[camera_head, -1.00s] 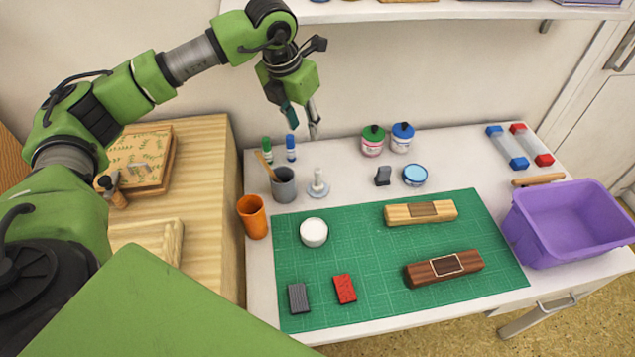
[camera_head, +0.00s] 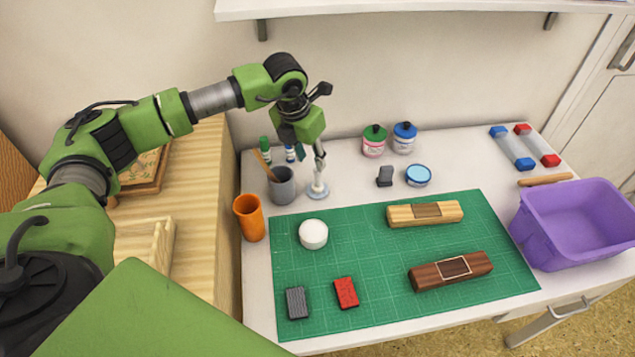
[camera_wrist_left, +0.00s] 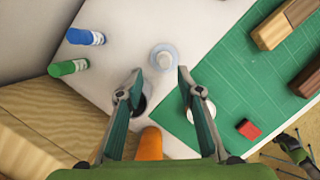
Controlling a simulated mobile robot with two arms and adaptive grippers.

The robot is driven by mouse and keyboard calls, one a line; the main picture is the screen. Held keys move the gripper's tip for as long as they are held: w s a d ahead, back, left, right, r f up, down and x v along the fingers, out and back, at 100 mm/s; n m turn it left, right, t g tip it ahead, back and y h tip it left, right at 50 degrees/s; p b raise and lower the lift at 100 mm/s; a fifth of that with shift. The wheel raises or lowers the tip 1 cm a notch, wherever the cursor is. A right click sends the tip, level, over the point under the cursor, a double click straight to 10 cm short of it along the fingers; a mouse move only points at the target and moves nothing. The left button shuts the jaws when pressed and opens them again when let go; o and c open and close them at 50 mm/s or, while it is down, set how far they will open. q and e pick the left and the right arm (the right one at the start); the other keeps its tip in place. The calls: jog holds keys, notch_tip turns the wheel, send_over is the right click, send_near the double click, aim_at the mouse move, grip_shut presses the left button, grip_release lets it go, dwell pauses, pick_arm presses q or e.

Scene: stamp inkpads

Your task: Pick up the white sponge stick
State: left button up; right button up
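The white sponge stick (camera_head: 318,189) stands upright on a round pale base on the table, behind the green mat. In the left wrist view the stick (camera_wrist_left: 164,59) shows nearly end-on, just beyond and between the fingertips. My left gripper (camera_head: 311,160) is above and close to it, pointing down. The wrist view shows this gripper (camera_wrist_left: 158,78) open, with nothing between its fingers. In the head view the fingers partly overlap, so any contact with the stick cannot be told. What seems to be my right gripper (camera_wrist_left: 296,150) shows small at the wrist view's lower right; its fingers are unclear.
A grey cup (camera_head: 282,188) with a wooden-handled tool stands close left of the stick. An orange cup (camera_head: 250,219) is nearer the front. Blue and green-capped bottles (camera_head: 265,147) stand behind. A white round pot (camera_head: 313,234) is on the green mat (camera_head: 380,270).

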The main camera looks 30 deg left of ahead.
aim_at(317, 180)
pick_arm(q)
jog(key=x, duration=0.2)
jog(key=p+x, duration=0.1)
jog(key=x, duration=0.1)
jog(key=d+x, duration=0.1)
jog(key=x, duration=0.1)
jog(key=shift+w+p, duration=0.15)
jog(key=shift+p, duration=0.15)
jog(key=c, duration=0.8)
grip_shut()
